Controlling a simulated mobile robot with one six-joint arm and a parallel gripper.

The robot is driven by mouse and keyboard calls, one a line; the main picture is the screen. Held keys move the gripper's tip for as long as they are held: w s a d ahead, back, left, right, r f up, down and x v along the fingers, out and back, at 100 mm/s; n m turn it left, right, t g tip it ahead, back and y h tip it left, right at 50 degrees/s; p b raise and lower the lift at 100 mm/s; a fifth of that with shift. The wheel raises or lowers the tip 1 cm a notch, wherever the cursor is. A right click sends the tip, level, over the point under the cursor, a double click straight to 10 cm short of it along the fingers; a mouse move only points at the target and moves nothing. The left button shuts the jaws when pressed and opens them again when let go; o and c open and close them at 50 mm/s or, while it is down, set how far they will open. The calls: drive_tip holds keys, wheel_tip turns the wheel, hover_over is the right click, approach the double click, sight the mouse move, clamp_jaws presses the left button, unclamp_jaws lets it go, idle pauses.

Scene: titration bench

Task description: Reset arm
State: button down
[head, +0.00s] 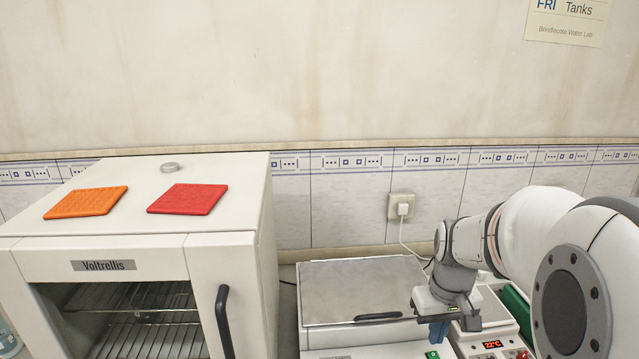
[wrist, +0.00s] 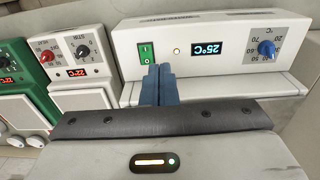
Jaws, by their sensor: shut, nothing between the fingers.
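My gripper (head: 437,333) hangs at the front right of the lidded metal box, with my arm reaching in from the right edge of the head view. Its blue fingers (wrist: 160,84) are pressed together in the wrist view, with nothing between them. They are in front of the white control panel (wrist: 222,50), just right of its green switch (wrist: 146,52). I cannot tell whether the fingertips touch the panel.
The lidded box (head: 360,283) has a dark handle (head: 378,317). A white hotplate (wrist: 82,68) and a green one (wrist: 38,72) stand beside it. An oven (head: 130,245) at left carries an orange mat (head: 86,202) and a red mat (head: 187,199). A plug (head: 402,208) sits in the wall.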

drive_tip(key=s+a+r+t, duration=0.2)
drive_tip(key=s+a+r, duration=0.2)
drive_tip(key=s+a, duration=0.5)
drive_tip(key=shift+s+a+r+t, duration=0.25)
drive_tip(key=shift+s+a+t, duration=0.1)
drive_tip(key=shift+s, duration=0.7)
